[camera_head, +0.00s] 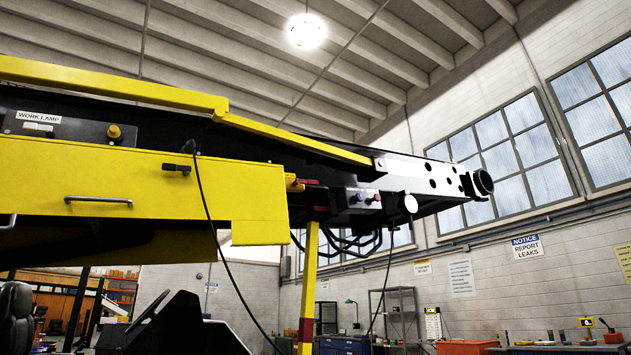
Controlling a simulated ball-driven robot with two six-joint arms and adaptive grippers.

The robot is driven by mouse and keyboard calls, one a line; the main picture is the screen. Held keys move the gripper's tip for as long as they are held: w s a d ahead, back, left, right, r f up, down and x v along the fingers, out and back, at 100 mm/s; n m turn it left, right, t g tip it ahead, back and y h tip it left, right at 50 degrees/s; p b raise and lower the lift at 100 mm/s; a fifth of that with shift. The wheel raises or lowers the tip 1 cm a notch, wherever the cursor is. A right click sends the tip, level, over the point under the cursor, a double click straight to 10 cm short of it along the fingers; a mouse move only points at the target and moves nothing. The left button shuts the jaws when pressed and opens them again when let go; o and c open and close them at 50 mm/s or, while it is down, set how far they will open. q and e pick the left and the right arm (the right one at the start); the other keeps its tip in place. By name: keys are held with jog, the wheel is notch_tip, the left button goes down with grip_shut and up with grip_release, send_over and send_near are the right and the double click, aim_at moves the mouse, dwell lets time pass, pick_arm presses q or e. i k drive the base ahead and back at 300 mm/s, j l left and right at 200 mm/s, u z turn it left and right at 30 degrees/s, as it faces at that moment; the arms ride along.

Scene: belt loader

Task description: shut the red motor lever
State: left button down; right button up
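The yellow and black belt loader (170,185) reaches from the left across the view. A small red part (307,181) shows on its black side, just right of a yellow-orange handle (292,183). It is too small to tell whether this is the red motor lever or which way it is set. A red knob (377,197) and a blue knob (360,198) sit on a dark box further right. Neither of my grippers is in view.
A yellow post (308,275) stands under the loader. Dark cables hang below it. A seat (16,315) and steering wheel (148,312) are at lower left. Shelves (395,310) and a workbench (560,348) stand by the back wall at lower right.

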aim_at(298, 180)
jog(key=i+l, duration=0.35)
jog(key=i+l+u, duration=0.15)
jog(key=i+l, duration=0.5)
jog(key=i+l+u, duration=0.1)
jog(key=i+l, duration=0.25)
jog(key=i+l+u, duration=0.1)
jog(key=i+l, duration=0.2)
jog(key=l, duration=0.2)
jog(key=i+l, duration=0.3)
jog(key=i+l+u, duration=0.15)
jog(key=i+l, duration=0.15)
jog(key=l, duration=0.25)
jog(key=i+l, duration=0.25)
jog(key=l, duration=0.2)
